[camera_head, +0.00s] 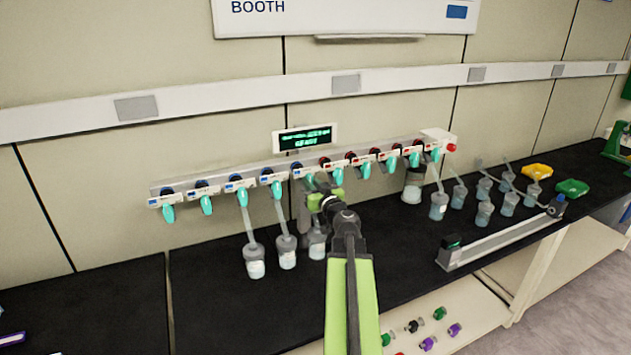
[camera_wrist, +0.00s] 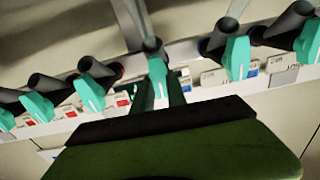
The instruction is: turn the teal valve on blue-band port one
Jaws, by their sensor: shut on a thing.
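A rail of ports (camera_head: 234,185) runs along the wall, blue-marked plates on the left and red-marked ones on the right, each with a teal valve handle. My gripper (camera_head: 319,199) is at the rail's middle, where the blue plates meet the red. In the wrist view, my gripper (camera_wrist: 160,92) is shut on a teal valve (camera_wrist: 157,72), one finger on each side. This valve sits between a red-marked port's valve (camera_wrist: 90,92) and a blue-marked port's valve (camera_wrist: 237,58). The fingers partly hide its plate, and I cannot read its number.
Flasks (camera_head: 287,253) hang or stand below the rail close to my gripper, one partly behind it. More flasks (camera_head: 483,213) stand at the right, with yellow (camera_head: 537,172) and green (camera_head: 572,188) items beyond. A lit display (camera_head: 305,138) is above the rail. The black bench (camera_head: 215,315) is clear front left.

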